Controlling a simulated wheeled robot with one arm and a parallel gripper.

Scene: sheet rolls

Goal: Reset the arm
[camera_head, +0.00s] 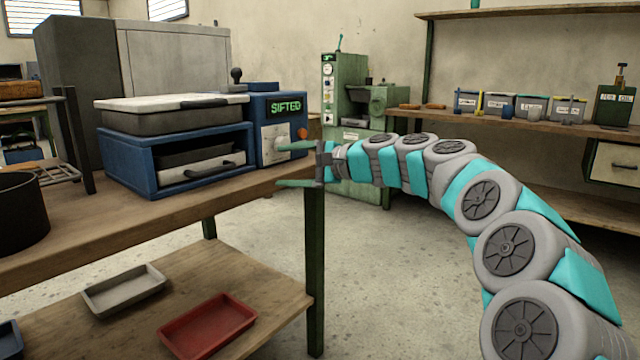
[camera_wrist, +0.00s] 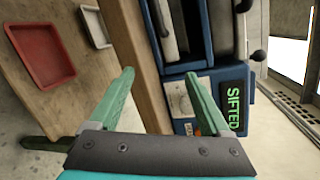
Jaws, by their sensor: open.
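My gripper (camera_head: 296,165) is open and empty at the front right end of the bench, in front of the blue machine's control box. My teal and grey arm reaches to it from the lower right of the head view. In the wrist view, the two green fingers of my gripper (camera_wrist: 163,103) are spread apart with nothing between them. The blue machine (camera_head: 190,150) has a green "SIFTED" display, a knob and an orange button. It also shows in the wrist view (camera_wrist: 238,75), turned on its side.
The wooden bench (camera_head: 130,210) has a lower shelf with a grey tray (camera_head: 125,290) and a red tray (camera_head: 207,326). A dark round pot (camera_head: 20,212) stands at the bench's left. A green machine (camera_head: 345,110) and a shelf of bins (camera_head: 500,103) stand behind. Open floor lies right of the bench.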

